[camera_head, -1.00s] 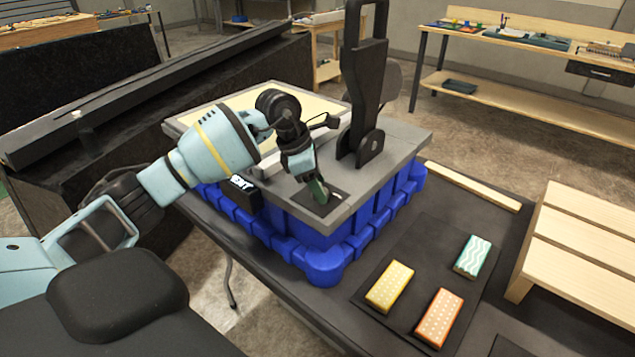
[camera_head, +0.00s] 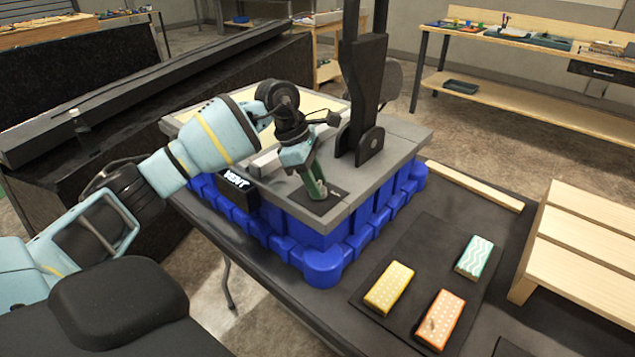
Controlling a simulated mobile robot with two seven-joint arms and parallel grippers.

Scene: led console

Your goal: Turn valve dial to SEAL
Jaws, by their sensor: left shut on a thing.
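The valve dial (camera_head: 318,190) sits on a dark square plate (camera_head: 331,201) at the near corner of the grey console top (camera_head: 372,194). It is mostly hidden by my left gripper. My left gripper (camera_head: 316,186) reaches down from the left in the head view and is shut on the dial. Its green finger parts stand tilted over the plate. A small black display (camera_head: 237,183) on the console's left side reads VENT in white letters. My right gripper is not in view.
The console rests on a blue base (camera_head: 323,262) on a dark table. A tall black lever (camera_head: 362,90) stands close behind my gripper. Yellow (camera_head: 389,287), orange (camera_head: 440,319) and teal (camera_head: 474,257) blocks lie on a dark mat, with a wooden slatted stand (camera_head: 580,245) at right.

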